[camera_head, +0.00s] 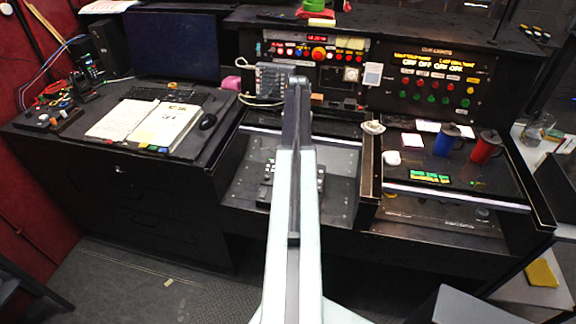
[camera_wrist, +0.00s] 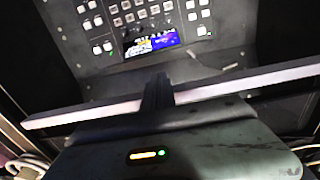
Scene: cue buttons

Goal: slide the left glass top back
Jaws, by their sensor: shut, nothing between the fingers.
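The left glass top shows in the head view as a pale front strip (camera_head: 340,142) across the left bay, well back from the bay's front edge. A long pale bar (camera_wrist: 240,84), which looks like its edge strip, crosses the wrist view at a tilt. My gripper (camera_wrist: 158,86) is shut and empty, its dark fingers standing against the bar in the picture. I cannot tell whether they touch it. A panel with keys and a small lit screen (camera_wrist: 153,42) lies beyond the bar. In the head view my arm hides my gripper and the middle of the bay.
The right glass top (camera_head: 480,200) bears a blue mug (camera_head: 446,140), a red mug (camera_head: 486,147) and small items. A desk with an open book (camera_head: 165,122) and monitor (camera_head: 170,45) stands left. Control panels with lit buttons (camera_head: 430,80) rise behind the bays.

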